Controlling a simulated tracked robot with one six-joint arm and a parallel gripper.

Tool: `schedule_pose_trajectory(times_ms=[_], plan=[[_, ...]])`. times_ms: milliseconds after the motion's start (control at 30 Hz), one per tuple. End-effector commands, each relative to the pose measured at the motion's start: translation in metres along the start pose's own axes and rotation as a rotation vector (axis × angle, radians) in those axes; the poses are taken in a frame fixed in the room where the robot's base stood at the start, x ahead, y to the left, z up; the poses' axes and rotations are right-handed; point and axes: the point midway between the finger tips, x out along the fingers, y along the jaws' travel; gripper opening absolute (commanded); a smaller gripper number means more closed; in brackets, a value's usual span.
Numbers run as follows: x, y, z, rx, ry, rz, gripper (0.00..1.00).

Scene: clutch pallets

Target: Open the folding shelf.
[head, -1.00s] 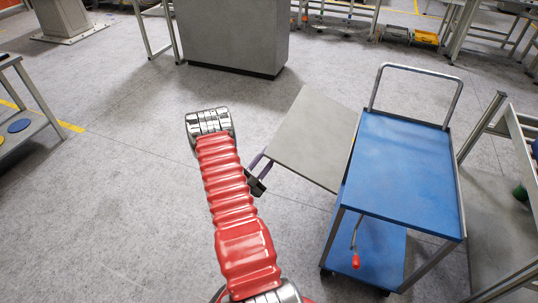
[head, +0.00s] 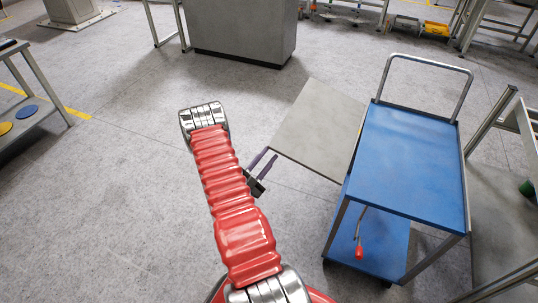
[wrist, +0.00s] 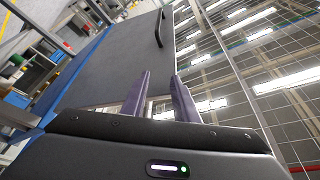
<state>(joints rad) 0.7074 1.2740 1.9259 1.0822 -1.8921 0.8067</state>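The folding shelf is a grey panel (head: 318,128) on the left side of the blue cart (head: 412,165). It stands out to the left, about level with the cart top; I cannot tell its exact tilt. The wrist view shows its dark underside (wrist: 112,65) with a black handle (wrist: 159,28). My gripper (head: 264,162) is at the panel's near left corner. Its two purple fingers (wrist: 160,88) are apart, with nothing visibly held between them. The fingers overlap the panel's edge in the wrist view; I cannot tell whether they touch it.
A lever with a red knob (head: 359,252) hangs under the cart top, above the lower blue deck (head: 375,240). A grey cabinet (head: 240,30) stands behind. A frame table (head: 510,150) stands close on the right.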

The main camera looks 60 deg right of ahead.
Motion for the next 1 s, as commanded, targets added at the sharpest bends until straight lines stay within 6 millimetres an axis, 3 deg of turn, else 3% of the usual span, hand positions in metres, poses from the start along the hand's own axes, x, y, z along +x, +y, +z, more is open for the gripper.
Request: schedule_pose_trajectory(times_ms=[367, 767, 1000], plan=[[-0.018, 0.003, -0.001, -0.001, 0.000, -0.001, 0.28], [-0.018, 0.003, -0.001, 0.000, 0.001, 0.000, 0.28], [-0.015, -0.004, 0.001, 0.011, -0.017, 0.007, 0.10]])
